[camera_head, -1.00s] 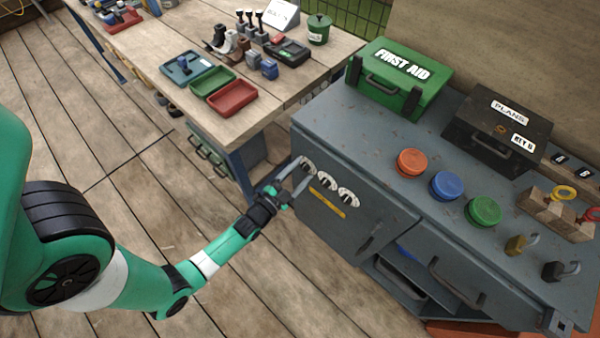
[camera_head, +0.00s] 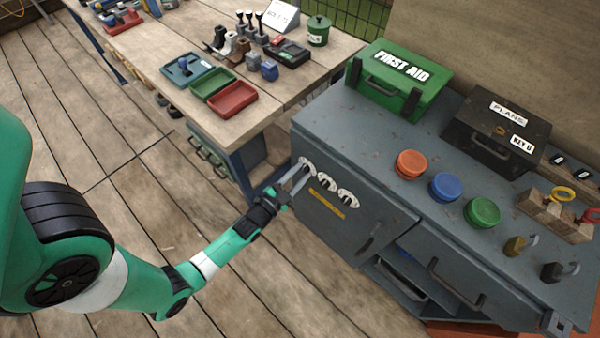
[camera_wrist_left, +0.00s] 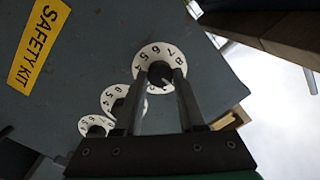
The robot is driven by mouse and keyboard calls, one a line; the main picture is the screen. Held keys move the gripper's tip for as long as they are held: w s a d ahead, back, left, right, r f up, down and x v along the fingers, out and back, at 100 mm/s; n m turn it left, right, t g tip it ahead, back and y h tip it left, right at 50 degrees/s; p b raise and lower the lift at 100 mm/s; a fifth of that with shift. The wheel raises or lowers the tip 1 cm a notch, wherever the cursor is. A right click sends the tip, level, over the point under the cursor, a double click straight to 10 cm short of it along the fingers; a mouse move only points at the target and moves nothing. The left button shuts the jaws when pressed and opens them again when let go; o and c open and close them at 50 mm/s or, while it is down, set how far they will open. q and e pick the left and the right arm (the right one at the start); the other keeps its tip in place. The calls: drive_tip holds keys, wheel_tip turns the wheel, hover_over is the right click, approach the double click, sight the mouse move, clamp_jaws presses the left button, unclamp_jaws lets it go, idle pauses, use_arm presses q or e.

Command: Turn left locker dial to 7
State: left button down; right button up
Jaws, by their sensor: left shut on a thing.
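The grey locker (camera_head: 335,238) carries three white numbered dials in a row on its front. The left dial (camera_head: 307,166) is at the tips of my left gripper (camera_head: 301,172). In the left wrist view, my left gripper (camera_wrist_left: 165,82) is shut on the black knob at the centre of the left dial (camera_wrist_left: 148,54). Digits including 5, 6, 7 and 8 show on its rim; its exact setting is hidden. The middle dial (camera_head: 326,183) and the right dial (camera_head: 347,199) stand free. My right gripper is not in view.
A yellow "SAFETY KIT" label (camera_head: 327,203) lies below the dials. On the locker top stand a green first aid box (camera_head: 400,80), a black plans box (camera_head: 497,130) and several coloured knobs. A wooden workbench (camera_head: 150,62) with trays stands behind at left.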

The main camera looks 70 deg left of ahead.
use_arm(q)
drive_tip(key=n+p, duration=0.1)
drive_tip(key=n, duration=0.3)
drive_tip(key=shift+r+n, duration=0.15)
drive_tip(key=shift+n, duration=0.25)
drive_tip(key=n+p, duration=0.2)
drive_tip(key=n, duration=0.3)
drive_tip(key=shift+a+h+p, duration=0.1)
drive_tip(key=shift+h+p, duration=0.2)
drive_tip(key=n+p, duration=0.2)
drive_tip(key=n, duration=0.3)
drive_tip(key=shift+h, duration=0.3)
drive_tip(key=shift+s+n+p, duration=0.1)
drive_tip(key=shift+n+p, duration=0.5)
drive_tip(key=shift+n, duration=1.8)
drive_tip(key=c, duration=0.5)
unclamp_jaws()
